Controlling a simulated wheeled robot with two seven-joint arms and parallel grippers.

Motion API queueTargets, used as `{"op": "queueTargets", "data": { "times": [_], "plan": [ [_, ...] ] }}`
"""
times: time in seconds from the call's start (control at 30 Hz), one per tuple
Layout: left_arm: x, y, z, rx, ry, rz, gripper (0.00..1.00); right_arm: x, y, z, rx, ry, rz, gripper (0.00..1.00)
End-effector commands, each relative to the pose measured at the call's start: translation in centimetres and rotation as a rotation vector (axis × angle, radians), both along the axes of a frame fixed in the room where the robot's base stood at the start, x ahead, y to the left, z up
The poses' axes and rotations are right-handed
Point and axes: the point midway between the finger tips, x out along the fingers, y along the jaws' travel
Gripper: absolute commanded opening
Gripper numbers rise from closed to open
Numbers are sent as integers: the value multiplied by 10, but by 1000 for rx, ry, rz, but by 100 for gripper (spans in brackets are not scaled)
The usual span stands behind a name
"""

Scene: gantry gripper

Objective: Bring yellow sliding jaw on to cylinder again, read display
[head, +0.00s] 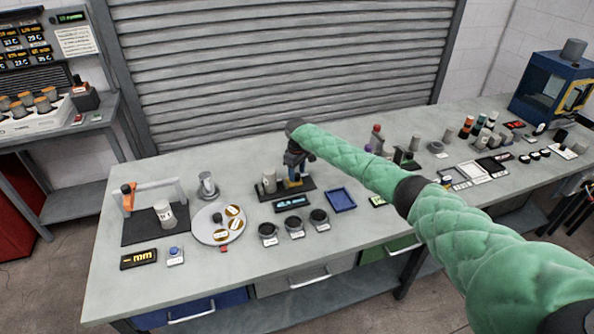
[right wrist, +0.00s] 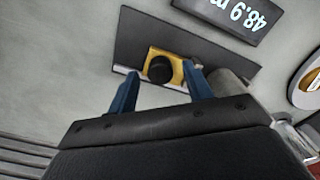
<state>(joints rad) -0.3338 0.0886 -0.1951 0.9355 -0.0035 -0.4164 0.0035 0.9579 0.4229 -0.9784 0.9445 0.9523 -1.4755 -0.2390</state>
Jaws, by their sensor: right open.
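The yellow sliding jaw (right wrist: 177,73) with its black round knob (right wrist: 161,69) sits on a dark base plate (right wrist: 140,38). It shows small in the head view (head: 293,184). My right gripper (right wrist: 160,72) is open, its two blue fingers on either side of the knob; whether they touch it I cannot tell. The grey cylinder (right wrist: 236,88) lies just beyond the right-hand finger in the wrist view, and left of the jaw in the head view (head: 269,182). That finger hides whether jaw and cylinder touch. The display (right wrist: 236,14) reads 48.9, upside down in the wrist view; its unit is cut off. My left gripper is out of view.
A round grey plate (head: 207,236) with gold discs stands left of the fixture. Three dark round cups (head: 294,224) stand in front, and a blue tray (head: 340,200) lies to the right. My right arm crosses above the bench's right part.

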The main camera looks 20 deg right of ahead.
Motion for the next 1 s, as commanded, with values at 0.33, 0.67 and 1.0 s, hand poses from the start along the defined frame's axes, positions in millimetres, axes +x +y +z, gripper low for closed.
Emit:
{"op": "queueTargets", "data": {
  "times": [0.33,0.67,1.0],
  "plan": [
    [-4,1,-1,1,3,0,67,0,0,-4,0,-1,0,50],
    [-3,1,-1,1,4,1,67,0,0,-4,-1,-1,0,0],
    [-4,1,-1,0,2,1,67,-1,34,-4,1,-1,2,0]
  ]
}}
